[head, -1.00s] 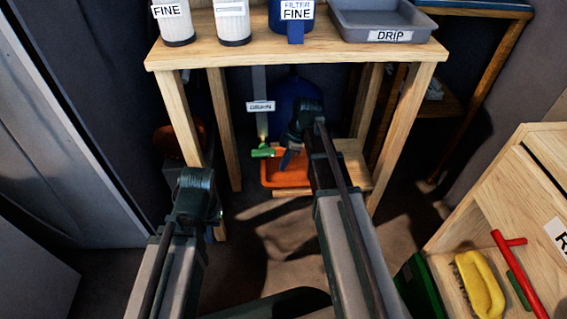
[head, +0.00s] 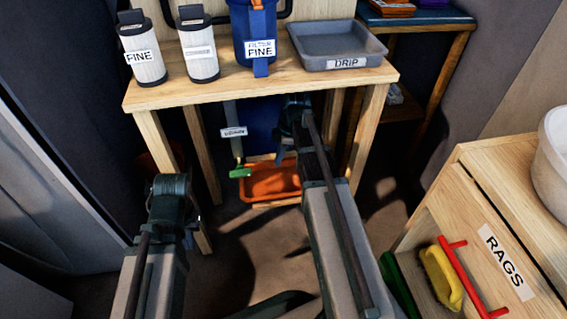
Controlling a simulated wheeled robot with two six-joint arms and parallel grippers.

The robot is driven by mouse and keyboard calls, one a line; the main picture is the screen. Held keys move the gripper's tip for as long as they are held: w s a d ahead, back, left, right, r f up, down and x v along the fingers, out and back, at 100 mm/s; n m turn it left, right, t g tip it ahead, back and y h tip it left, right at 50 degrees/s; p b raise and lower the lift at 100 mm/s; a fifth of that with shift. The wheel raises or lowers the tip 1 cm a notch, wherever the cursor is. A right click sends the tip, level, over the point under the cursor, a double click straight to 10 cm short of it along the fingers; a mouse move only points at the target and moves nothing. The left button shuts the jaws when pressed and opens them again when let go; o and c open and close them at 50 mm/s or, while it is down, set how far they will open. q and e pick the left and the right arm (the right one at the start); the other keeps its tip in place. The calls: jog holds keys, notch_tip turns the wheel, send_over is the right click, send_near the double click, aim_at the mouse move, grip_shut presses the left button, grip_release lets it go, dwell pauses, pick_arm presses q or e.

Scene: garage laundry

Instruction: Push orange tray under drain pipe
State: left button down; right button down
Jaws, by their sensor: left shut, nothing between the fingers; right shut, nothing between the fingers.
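The orange tray (head: 268,184) lies low under the wooden bench, on a light wooden board. The drain pipe (head: 236,147) hangs down behind the bench front with a small label (head: 234,132) and a green valve (head: 240,172) at its lower end. The valve appears at the tray's back left corner; I cannot tell its exact depth. My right gripper (head: 281,157) is shut and empty, reaching under the bench beside the tray's back edge; contact is unclear. My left gripper (head: 187,238) is shut and empty, near the bench's front left leg.
On the bench (head: 225,88) stand two white filters (head: 144,57), a blue filter housing (head: 254,35) and a grey drip tray (head: 335,45). A wooden rags cabinet (head: 475,225) stands at right, with a yellow brush (head: 440,278). Some floor before the bench is clear.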

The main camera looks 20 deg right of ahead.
jog(key=s+d+h, duration=0.1)
jog(key=s+d, duration=0.2)
jog(key=d, duration=0.6)
jog(key=s+d+h, duration=0.2)
jog(key=d, duration=0.6)
jog(key=shift+m+g, duration=0.3)
jog(key=shift+g, duration=0.1)
notch_tip(320, 180, down, 10)
jog(key=b, duration=0.9)
jog(key=shift+f+b, duration=0.1)
jog(key=shift+b, duration=0.25)
jog(key=a, duration=0.2)
jog(key=w+a, duration=0.1)
jog(key=shift+a+r+p, duration=0.2)
jog(key=shift+r+p, duration=0.1)
jog(key=shift+r, duration=0.05)
jog(key=shift+w+a, duration=0.1)
jog(key=shift+a, duration=0.15)
jog(key=a, duration=0.1)
jog(key=w+a, duration=0.1)
jog(key=a, duration=0.1)
jog(key=shift+a, duration=0.25)
jog(key=shift+d+r, duration=0.1)
jog(key=shift+r, duration=0.05)
